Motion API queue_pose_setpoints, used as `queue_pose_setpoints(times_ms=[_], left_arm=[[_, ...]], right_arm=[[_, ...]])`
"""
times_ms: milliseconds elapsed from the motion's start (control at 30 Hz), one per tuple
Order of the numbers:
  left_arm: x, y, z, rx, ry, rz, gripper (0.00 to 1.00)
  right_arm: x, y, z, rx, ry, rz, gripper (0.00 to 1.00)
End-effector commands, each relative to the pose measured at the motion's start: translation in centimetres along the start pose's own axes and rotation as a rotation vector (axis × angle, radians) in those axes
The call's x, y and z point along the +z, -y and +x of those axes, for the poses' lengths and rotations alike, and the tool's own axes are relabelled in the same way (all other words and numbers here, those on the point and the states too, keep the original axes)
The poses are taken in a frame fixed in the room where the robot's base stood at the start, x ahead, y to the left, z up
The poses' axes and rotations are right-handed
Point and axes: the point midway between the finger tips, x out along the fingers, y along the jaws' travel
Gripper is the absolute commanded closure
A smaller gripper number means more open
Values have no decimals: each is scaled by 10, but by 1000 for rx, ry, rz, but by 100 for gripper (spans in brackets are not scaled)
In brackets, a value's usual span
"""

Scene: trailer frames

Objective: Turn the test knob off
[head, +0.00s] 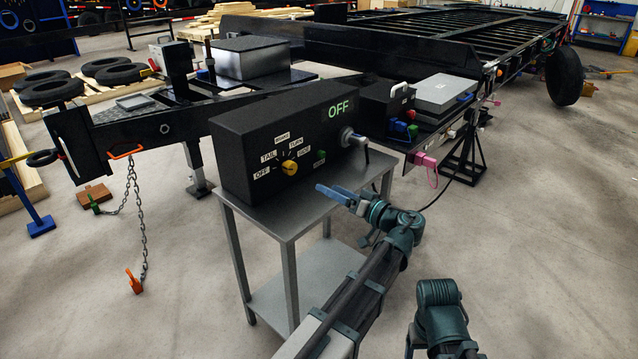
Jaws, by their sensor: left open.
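The test box (240,135) is a black case standing on a small metal table. The yellow test knob (289,168) sits on its front face, ringed by labels reading OFF, TAIL, BRAKE, TURN and SIDE. Which label the knob points at is too small to tell. The display (339,108) at the upper right of the face shows OFF in green. My left gripper (325,190) has blue fingers and is open and empty. It is in front of the box, right of and below the knob, apart from it. My right gripper is not in view; only part of that arm shows at the bottom right.
A grey plug (352,137) sticks out of the box's right part, near my left gripper. A small green button (320,155) is right of the knob. The metal table (290,222) has a narrow free strip before the box. The trailer frame (350,45) stands behind.

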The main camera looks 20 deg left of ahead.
Motion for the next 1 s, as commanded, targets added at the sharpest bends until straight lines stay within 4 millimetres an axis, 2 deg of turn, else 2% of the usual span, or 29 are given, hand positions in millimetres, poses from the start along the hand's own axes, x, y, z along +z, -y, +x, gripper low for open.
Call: queue_pose_setpoints(times_ms=[600,800,1000], left_arm=[[-3,3,8,-1,0,1451,20],[-3,3,9,-1,0,1718,20],[-3,3,9,-1,0,1793,20]], right_arm=[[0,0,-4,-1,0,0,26],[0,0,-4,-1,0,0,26],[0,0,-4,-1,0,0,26]])
